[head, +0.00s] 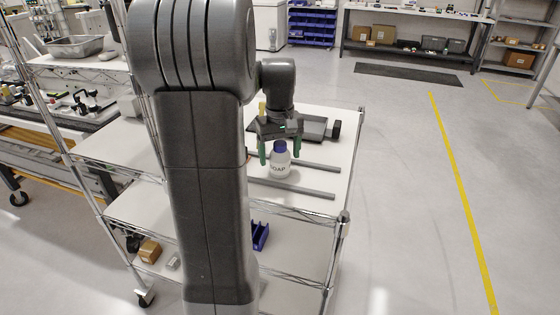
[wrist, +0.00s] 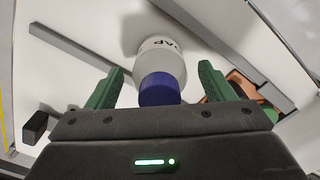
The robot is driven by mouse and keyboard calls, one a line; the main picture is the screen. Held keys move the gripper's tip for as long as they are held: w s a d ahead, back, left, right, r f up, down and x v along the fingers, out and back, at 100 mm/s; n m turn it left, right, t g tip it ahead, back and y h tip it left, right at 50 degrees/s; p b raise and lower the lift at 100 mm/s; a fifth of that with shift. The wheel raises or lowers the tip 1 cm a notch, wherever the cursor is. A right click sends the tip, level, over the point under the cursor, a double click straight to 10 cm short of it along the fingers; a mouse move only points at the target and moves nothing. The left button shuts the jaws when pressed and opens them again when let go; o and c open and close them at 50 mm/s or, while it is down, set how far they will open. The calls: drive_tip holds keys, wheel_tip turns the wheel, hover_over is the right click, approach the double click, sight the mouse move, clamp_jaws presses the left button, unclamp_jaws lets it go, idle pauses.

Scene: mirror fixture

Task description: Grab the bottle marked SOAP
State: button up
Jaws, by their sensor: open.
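The white bottle (head: 280,163) with a blue cap stands upright on the cart's top shelf in the head view, and its front lettering reads SOAP, partly cut off. My gripper (head: 279,153) is open above it, with its green fingers pointing down on either side of the cap. In the wrist view the bottle (wrist: 162,62) shows its blue cap close to the palm, between the two open fingers (wrist: 160,85). Gaps show on both sides, so the fingers do not appear to touch it.
Grey bars (head: 290,188) lie on the white cart shelf (head: 335,150) beside the bottle. A dark flat object (head: 314,128) lies behind it. A lower shelf holds a blue bin (head: 260,236) and a small brown box (head: 149,251). Open floor is to the right.

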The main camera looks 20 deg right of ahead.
drive_tip(key=shift+f, duration=0.3)
drive_tip(key=c, duration=1.1)
